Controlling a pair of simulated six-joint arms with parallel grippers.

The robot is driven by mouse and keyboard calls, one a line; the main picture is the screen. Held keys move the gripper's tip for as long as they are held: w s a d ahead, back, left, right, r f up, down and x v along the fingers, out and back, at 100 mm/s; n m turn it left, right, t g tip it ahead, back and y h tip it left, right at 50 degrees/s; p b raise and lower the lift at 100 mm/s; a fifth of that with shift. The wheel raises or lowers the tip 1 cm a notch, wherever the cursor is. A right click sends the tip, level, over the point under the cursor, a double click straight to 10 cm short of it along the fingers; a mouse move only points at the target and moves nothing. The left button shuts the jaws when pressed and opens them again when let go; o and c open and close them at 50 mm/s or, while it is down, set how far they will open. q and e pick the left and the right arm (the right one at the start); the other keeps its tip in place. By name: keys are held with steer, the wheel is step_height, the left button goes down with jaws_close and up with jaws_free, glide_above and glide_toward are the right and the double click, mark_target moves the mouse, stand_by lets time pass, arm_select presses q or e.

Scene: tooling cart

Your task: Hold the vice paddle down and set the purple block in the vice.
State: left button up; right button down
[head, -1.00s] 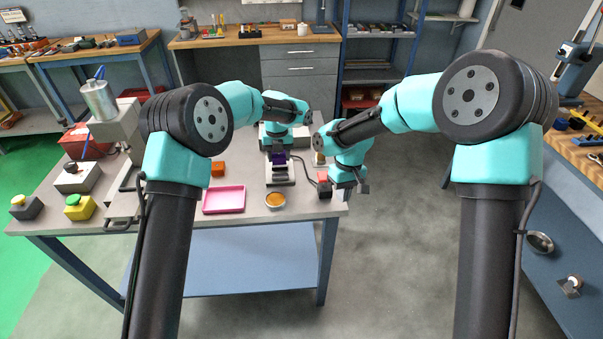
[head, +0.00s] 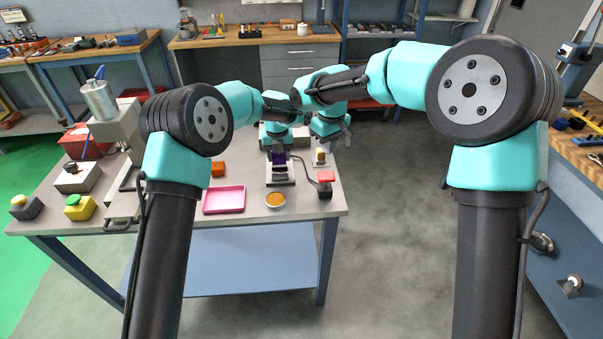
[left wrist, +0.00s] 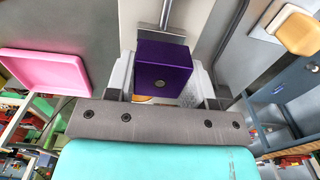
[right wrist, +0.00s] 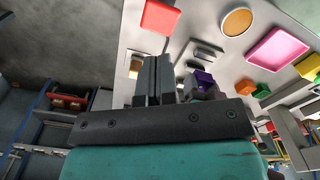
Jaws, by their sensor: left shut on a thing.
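The purple block (head: 279,157) is at the far end of the grey vice (head: 280,176). It shows close up in the left wrist view (left wrist: 165,68), between the fingers of my left gripper (left wrist: 164,84), which is shut on it. I cannot tell whether the block rests in the vice or hangs just above it. The red vice paddle (head: 325,176) stands right of the vice, joined by a cable, with nothing on it. It also shows in the right wrist view (right wrist: 160,17).
An orange block (head: 218,169) lies behind the tray. A pale-topped object (head: 320,156) stands behind the paddle. Floor right of the bench is clear.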

mark_target(326, 176)
steer(key=shift+f, duration=3.65)
steer(key=shift+f, duration=0.55)
steer(key=shift+f, duration=2.05)
